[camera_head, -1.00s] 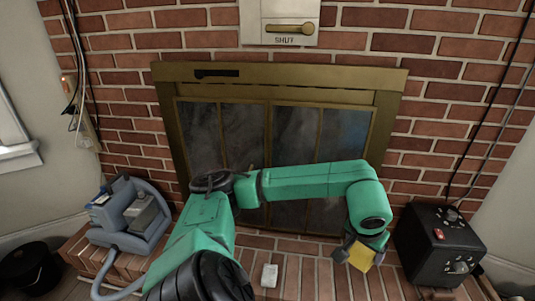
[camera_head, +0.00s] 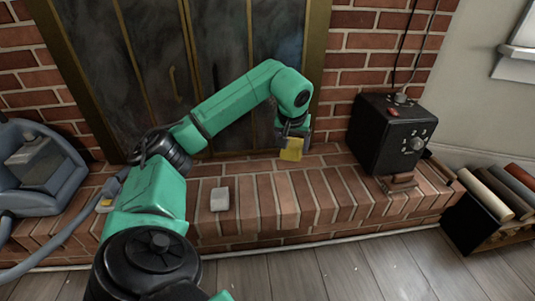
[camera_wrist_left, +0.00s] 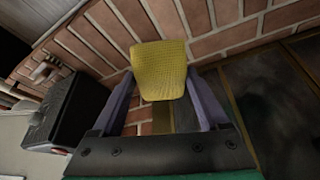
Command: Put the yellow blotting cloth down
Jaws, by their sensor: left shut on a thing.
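The yellow blotting cloth (camera_head: 292,149) hangs from my left gripper (camera_head: 296,134) in the head view, just above the brick hearth (camera_head: 318,192). The wrist view shows the cloth (camera_wrist_left: 160,70) as a textured yellow piece between the two fingertips of my left gripper (camera_wrist_left: 160,88). The gripper is shut on it. Whether the cloth's lower edge touches the brick cannot be told. My right gripper is not in view.
A black control box (camera_head: 388,137) stands on the hearth to the right of the cloth. A small whitish block (camera_head: 220,199) lies to the left. A grey-blue machine with a hose (camera_head: 40,170) is at far left. A crate of rolls (camera_head: 490,215) stands at right. Bare brick lies between block and box.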

